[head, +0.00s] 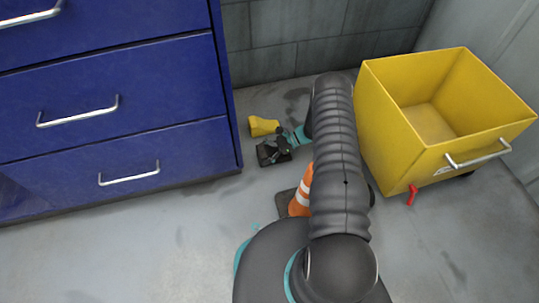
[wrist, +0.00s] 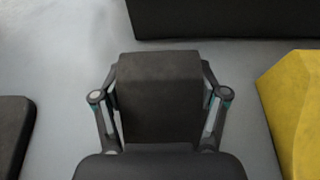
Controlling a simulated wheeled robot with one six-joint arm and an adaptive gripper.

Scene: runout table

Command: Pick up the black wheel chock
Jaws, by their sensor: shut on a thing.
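The black wheel chock (wrist: 159,92) is a dark block between the two fingers of my gripper (wrist: 160,100) in the wrist view. One finger lies along each side of it, and my gripper is shut on it. In the head view the black chock (head: 266,155) is low over the grey floor, in front of the blue drawer cabinet's right edge, partly hidden by my gripper (head: 274,149). I cannot tell whether it touches the floor.
A yellow chock-like block (head: 262,126) lies just beyond; it also shows in the wrist view (wrist: 297,108). The blue cabinet (head: 120,100) stands left. A yellow cart (head: 390,115) with a red lever stands right. An orange-and-white cone (head: 301,193) is partly behind my arm.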

